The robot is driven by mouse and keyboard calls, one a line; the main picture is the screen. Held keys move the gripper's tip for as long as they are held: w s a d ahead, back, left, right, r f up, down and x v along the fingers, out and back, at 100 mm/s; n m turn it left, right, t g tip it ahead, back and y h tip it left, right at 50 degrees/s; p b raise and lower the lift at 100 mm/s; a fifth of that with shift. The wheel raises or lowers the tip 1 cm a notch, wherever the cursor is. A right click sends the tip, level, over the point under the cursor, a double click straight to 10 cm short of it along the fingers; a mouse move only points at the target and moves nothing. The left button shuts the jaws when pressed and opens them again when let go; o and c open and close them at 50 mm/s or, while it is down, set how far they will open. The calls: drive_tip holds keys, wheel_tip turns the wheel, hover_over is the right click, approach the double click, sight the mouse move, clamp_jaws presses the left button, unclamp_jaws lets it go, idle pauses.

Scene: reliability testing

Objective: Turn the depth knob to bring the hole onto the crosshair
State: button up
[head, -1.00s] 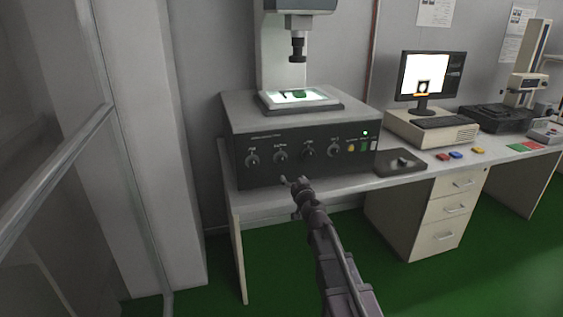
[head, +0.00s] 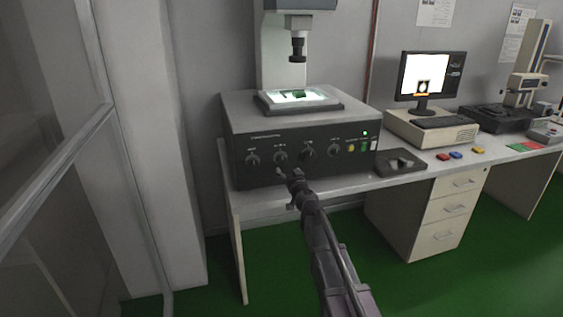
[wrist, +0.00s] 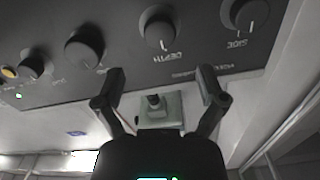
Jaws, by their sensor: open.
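The depth knob (wrist: 159,27) is a round black knob with a pale pointer line, labelled DEPTH, on the dark front panel. It shows in the head view (head: 280,157) as the second knob from the left. My gripper (wrist: 160,75) is open and empty, its two fingers spread below the knob in the wrist view and apart from it. In the head view, my gripper (head: 285,172) is just in front of and below that knob. A green part (head: 299,94) lies on the lit stage (head: 320,100). The monitor (head: 432,75) shows a dark shape; hole and crosshair are too small to tell apart.
The side knob (wrist: 243,14) is close to the right of the depth knob in the wrist view; other knobs (wrist: 85,47) are to the left. A dark tray (head: 405,163) and coloured blocks (head: 456,155) lie on the desk. Space before the panel is free.

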sight(282, 161)
drive_tip(key=x, duration=0.8)
drive_tip(key=shift+w, duration=0.15)
drive_tip(key=c, duration=1.1)
